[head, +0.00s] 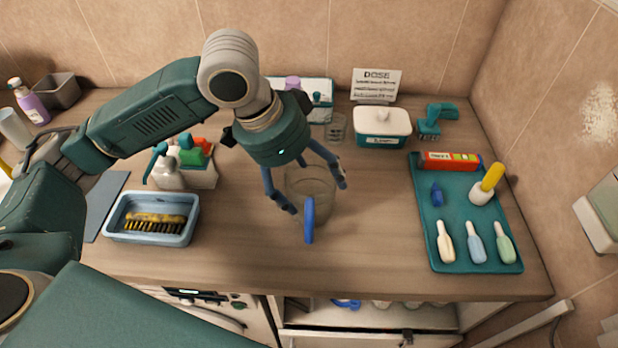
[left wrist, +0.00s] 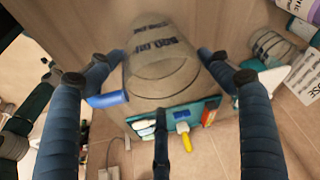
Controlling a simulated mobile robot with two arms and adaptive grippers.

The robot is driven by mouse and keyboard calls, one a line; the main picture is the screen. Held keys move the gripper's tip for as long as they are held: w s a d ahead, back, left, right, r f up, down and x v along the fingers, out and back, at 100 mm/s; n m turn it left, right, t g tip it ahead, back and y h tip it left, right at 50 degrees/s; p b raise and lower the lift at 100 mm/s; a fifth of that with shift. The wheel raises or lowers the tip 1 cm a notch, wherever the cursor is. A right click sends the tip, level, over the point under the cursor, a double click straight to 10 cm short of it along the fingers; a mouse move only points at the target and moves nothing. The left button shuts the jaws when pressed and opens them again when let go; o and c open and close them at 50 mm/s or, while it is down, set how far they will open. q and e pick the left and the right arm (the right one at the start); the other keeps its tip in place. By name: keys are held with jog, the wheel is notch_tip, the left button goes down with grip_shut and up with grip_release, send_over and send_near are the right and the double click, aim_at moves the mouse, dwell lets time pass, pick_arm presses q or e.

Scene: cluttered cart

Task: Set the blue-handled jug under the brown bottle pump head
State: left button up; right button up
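The clear jug (head: 316,184) stands on the wooden counter with its blue handle (head: 309,221) toward the front edge. It has dark lettering on its side in the left wrist view (left wrist: 160,68), where the handle (left wrist: 107,99) is at its left. My left gripper (head: 316,197) is open, its fingers spread above and around the jug. In the left wrist view the jug lies between the fingertips; I cannot tell whether any finger touches it. I cannot make out a brown bottle with a pump head in either view; my arm hides part of the counter. My right gripper is not in view.
A blue tub (head: 117,226) with a brush stands left. A white spray bottle (head: 167,176) is behind it. A teal tray (head: 447,264) with several small items lies right. A white lidded box (head: 381,122) and a glass (head: 337,128) stand behind. The counter's front strip is clear.

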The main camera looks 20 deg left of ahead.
pick_arm(q)
jog(key=shift+o, duration=0.9)
